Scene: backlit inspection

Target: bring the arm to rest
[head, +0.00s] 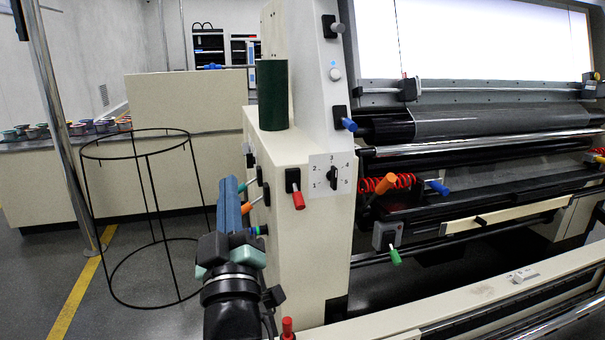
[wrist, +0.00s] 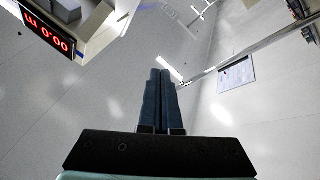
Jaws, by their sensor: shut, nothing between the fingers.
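My gripper (head: 229,193) points upward in front of the machine's cream side cabinet in the head view. Its two blue fingers lie close together. In the wrist view the fingers (wrist: 160,75) are side by side, with nothing between them. The arm rises from the bottom of the head view, near the cabinet's left side. The fingertips appear close to the cabinet's side levers in the picture; I cannot tell whether they touch.
A black wire hoop stand (head: 150,215) stands on the floor to the left. A dark green cylinder (head: 272,95) stands on the cabinet (head: 277,160). Coloured levers, such as the red one (head: 298,198), stick out. A red display (wrist: 48,33) shows in the wrist view.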

